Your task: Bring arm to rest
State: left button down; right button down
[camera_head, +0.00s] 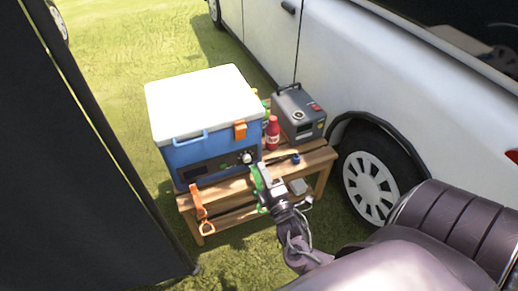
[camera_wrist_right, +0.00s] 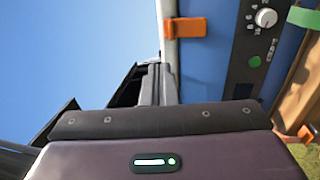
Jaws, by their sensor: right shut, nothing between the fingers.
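My right arm comes in from the lower right in the head view. Its gripper (camera_head: 259,180) is at the front of the wooden table, in front of the blue cooler's (camera_head: 215,153) right end. In the right wrist view the gripper's fingers (camera_wrist_right: 158,82) are together and empty. They point toward the cooler's (camera_wrist_right: 228,45) front, close to its orange latch (camera_wrist_right: 184,27); I cannot tell whether they touch it. My left gripper is not in view.
The cooler has a closed white lid (camera_head: 200,97). It stands on the wooden table (camera_head: 322,158) with a red bottle (camera_head: 272,134) and a grey power box (camera_head: 299,114). An orange tool (camera_head: 200,207) hangs at the front. A white vehicle (camera_head: 355,70) stands behind; dark fabric (camera_head: 60,170) is at left.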

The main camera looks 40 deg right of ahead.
jog(key=shift+s, duration=0.1)
dwell(0.5)
